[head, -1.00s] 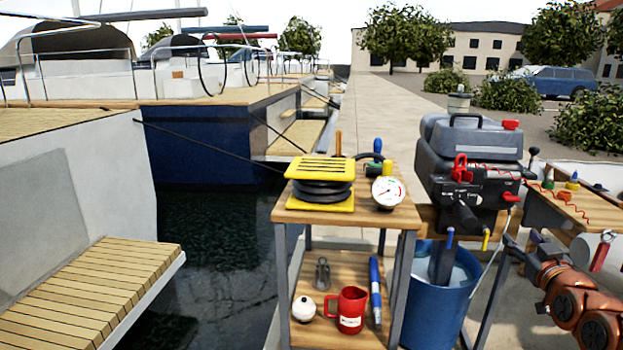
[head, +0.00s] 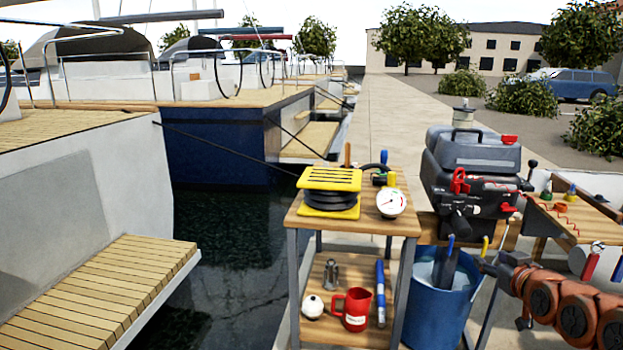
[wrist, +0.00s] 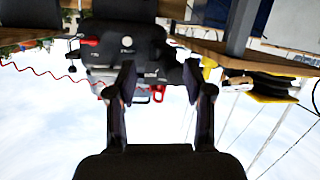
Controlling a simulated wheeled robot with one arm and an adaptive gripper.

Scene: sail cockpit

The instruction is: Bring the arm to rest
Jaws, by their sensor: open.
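My arm (head: 580,310), with copper-coloured joints, reaches in from the lower right of the head view. Its end lies beside the blue bucket and below the outboard motor (head: 470,170). In the wrist view, which is upside down, my gripper (wrist: 163,88) has two dark fingers spread apart with nothing between them. The outboard motor (wrist: 125,45) shows beyond the fingers, with a red part past the gap. In the head view the fingers are too small and dark to make out clearly.
A blue bucket (head: 437,310) is under the motor. A bench (head: 590,225) stands at right. Water lies left of the cart.

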